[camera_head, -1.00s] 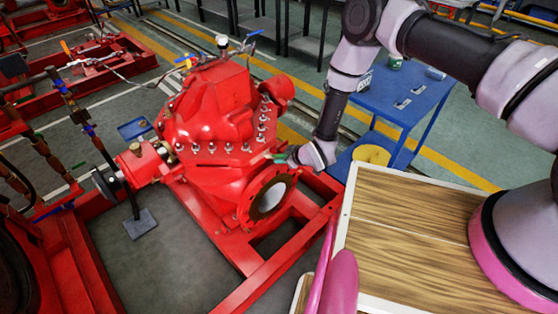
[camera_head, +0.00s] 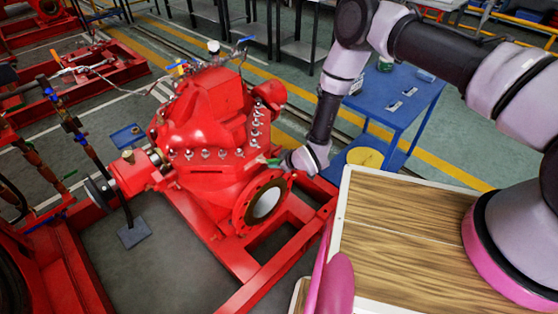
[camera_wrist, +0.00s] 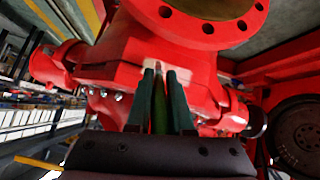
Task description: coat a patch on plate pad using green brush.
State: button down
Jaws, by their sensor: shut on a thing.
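My gripper (camera_wrist: 166,80) is shut on the green brush (camera_wrist: 159,112), whose handle stands between the two dark green fingers. The brush tip is close to a pale, pinkish patch on the side of the red pump casing (camera_wrist: 132,72), which looks like the plate pad. I cannot tell whether the bristles touch it. In the head view, my gripper (camera_head: 279,163) is beside the pump (camera_head: 205,125), just above its round open flange (camera_head: 263,201). Only a bit of green shows at the gripper there, and the pad cannot be made out.
The flange (camera_wrist: 205,22) fills the top of the wrist view, close to the fingers. Red frame rails (camera_head: 300,235) run under the pump. A blue table (camera_head: 410,92) with small items stands behind my arm. A yellow round thing (camera_head: 365,157) lies on its lower shelf.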

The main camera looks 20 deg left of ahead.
jog(key=s+a, duration=0.3)
jog(key=s, duration=0.3)
jog(key=shift+s+a, duration=0.25)
jog(key=shift+a, duration=0.05)
dwell(0.4)
jog(key=s+d, duration=0.2)
jog(key=d, duration=0.3)
jog(key=shift+s+d, duration=0.25)
jog(key=shift+s, duration=0.15)
dwell(0.3)
jog(key=d, duration=0.1)
jog(key=s+d, duration=0.1)
jog(key=shift+s+d, duration=0.15)
jog(key=shift+d, duration=0.15)
dwell(0.7)
